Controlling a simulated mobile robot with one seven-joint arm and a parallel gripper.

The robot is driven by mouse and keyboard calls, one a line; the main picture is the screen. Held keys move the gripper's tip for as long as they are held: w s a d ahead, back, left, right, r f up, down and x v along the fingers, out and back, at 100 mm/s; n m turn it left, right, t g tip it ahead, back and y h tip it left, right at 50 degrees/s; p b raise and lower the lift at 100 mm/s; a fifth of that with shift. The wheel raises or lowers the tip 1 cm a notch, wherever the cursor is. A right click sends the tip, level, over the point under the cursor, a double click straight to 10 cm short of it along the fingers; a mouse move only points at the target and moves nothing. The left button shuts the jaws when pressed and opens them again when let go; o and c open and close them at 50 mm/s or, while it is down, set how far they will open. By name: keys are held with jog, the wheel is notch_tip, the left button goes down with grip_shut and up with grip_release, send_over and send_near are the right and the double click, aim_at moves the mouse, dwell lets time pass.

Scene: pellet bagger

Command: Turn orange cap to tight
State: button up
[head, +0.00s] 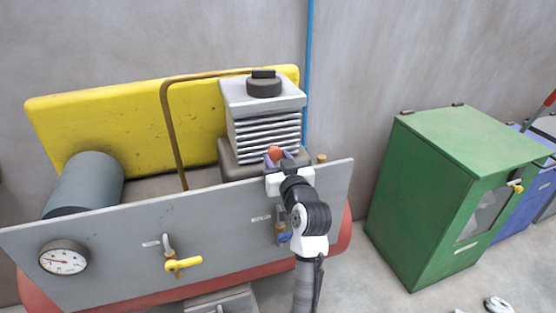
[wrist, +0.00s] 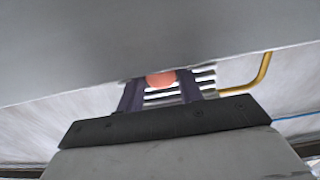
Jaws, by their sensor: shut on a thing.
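The orange cap (head: 274,153) shows at the foot of the finned compressor block, just behind the top edge of the grey panel. My gripper (head: 274,160) is at the cap, with its dark purple fingers on either side of it. In the wrist view the cap (wrist: 161,78) sits between the two fingertips (wrist: 160,88), and the gripper is shut on it. The cap's lower part is hidden by my gripper and the panel in the head view. I cannot tell from the frames how tight the cap is.
The grey panel (head: 110,250) stands in front, with a gauge (head: 64,258) and a yellow-handled valve (head: 183,264). The finned block (head: 264,125) rises behind the cap. A brown pipe (head: 170,130) runs left of it. A green cabinet (head: 420,200) stands right, with clear floor between.

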jog(key=shift+r+m+p, duration=0.15)
jog(key=shift+m+p, duration=0.4)
jog(key=shift+m, duration=0.25)
jog(key=m+p, duration=0.1)
jog(key=m, duration=0.2)
jog(key=o, duration=1)
jog(key=shift+f, duration=0.2)
